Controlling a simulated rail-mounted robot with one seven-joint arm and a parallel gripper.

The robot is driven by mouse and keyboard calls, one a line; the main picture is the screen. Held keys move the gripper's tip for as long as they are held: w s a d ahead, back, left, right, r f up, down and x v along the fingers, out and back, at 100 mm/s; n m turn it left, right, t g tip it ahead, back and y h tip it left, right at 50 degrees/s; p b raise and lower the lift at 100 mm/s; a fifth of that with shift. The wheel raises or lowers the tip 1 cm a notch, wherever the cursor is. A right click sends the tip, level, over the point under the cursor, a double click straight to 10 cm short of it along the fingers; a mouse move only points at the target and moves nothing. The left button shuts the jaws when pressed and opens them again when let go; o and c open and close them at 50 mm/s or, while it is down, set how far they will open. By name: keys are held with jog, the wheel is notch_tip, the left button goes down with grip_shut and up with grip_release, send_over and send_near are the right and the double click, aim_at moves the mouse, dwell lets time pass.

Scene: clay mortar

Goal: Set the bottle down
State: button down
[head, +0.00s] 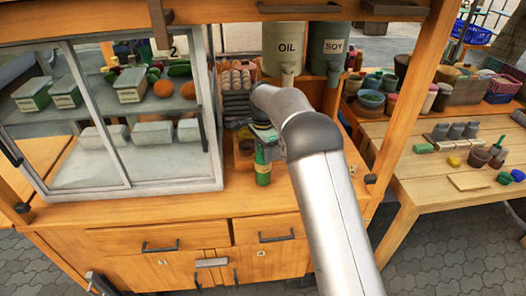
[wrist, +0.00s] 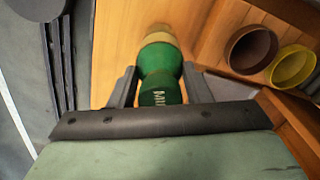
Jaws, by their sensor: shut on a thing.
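A green bottle (head: 262,168) with a pale band shows in the head view at the front of the cart's wooden counter (head: 245,196). My gripper (head: 264,143) is above it and around its upper part. In the wrist view, the bottle (wrist: 160,78) lies between the two dark fingers of my gripper (wrist: 158,88), with white lettering on its side. The gripper is shut on the bottle. In the head view the bottle looks upright. I cannot tell whether its base touches the counter.
A glass case (head: 130,115) stands left of the bottle. OIL (head: 284,50) and SOY (head: 328,48) dispensers stand behind. A stack of dark trays (head: 236,104) holds eggs. In the wrist view, a brown cup (wrist: 250,50) and a yellow cup (wrist: 292,66) are at right.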

jog(key=shift+f, duration=0.45)
jog(key=shift+f, duration=0.1)
jog(key=c, duration=0.7)
grip_release()
jog(key=shift+c, duration=0.2)
